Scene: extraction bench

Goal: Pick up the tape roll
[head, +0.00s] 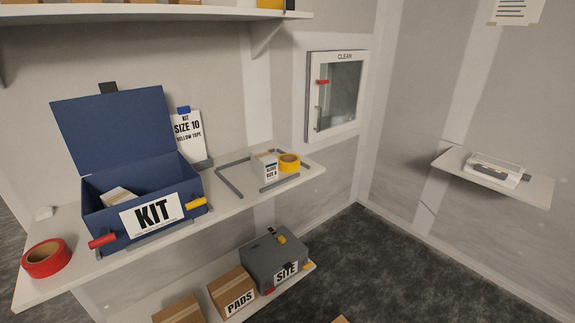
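Two tape rolls are in the head view. A red tape roll (43,258) lies flat at the left end of the white shelf, left of the blue kit box. A yellow tape roll (289,163) rests toward the right end of the same shelf, beside a small white labelled box (265,165). A card (188,137) behind the kit box reads KIT, SIZE 10, YELLOW TAPE. Neither of my grippers is in view.
The open blue box (110,215) marked KIT holds a small pale packet (119,197). Below sit a grey SITE case (272,258) and a PADS carton (233,290). A wall cabinet (336,92) is marked CLEAN.

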